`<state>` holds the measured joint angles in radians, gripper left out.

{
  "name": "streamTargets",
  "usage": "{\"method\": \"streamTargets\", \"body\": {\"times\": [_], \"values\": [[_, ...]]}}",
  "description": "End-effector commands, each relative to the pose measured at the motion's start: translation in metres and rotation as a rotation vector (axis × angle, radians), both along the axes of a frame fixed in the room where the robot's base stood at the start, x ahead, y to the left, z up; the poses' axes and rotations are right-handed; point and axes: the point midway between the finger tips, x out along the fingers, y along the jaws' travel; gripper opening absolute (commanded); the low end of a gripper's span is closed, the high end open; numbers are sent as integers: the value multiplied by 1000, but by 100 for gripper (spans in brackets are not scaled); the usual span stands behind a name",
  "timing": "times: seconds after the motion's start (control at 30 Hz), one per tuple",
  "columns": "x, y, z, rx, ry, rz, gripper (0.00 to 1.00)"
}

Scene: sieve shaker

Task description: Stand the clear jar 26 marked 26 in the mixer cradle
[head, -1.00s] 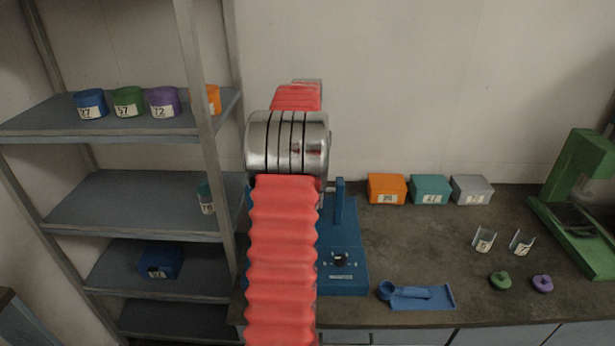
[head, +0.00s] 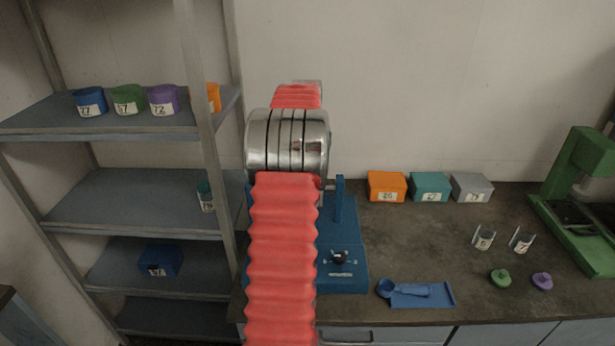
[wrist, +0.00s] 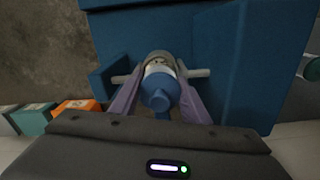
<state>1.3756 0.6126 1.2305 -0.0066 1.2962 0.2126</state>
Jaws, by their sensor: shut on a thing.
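In the wrist view, my gripper (wrist: 162,66) has its two purple-grey fingers closed on either side of a jar with a blue top (wrist: 160,92). A pale band shows below the top; no number is readable. The jar is at the blue mixer (wrist: 240,60), between the two ends of a light cross rod (wrist: 197,73). I cannot tell whether it is seated in the cradle. The mixer (head: 340,225) stands on the bench in the head view, partly covered by my red arm, which also hides my gripper and the jar there.
Orange, teal and grey boxes (head: 387,187) stand at the back of the bench. Two clear holders (head: 484,239), green and purple lids (head: 501,279) and a blue scoop tray (head: 422,294) lie right of the mixer. A green machine (head: 580,200) stands far right. Shelves (head: 120,205) are left.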

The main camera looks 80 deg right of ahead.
Motion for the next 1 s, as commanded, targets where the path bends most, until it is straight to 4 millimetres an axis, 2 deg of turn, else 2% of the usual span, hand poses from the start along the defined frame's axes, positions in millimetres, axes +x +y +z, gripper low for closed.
{"method": "streamTargets", "body": {"times": [0.47,1.0], "values": [[-1,1,-16,8,3,-1,17],[-1,1,-17,6,4,-1,17]]}}
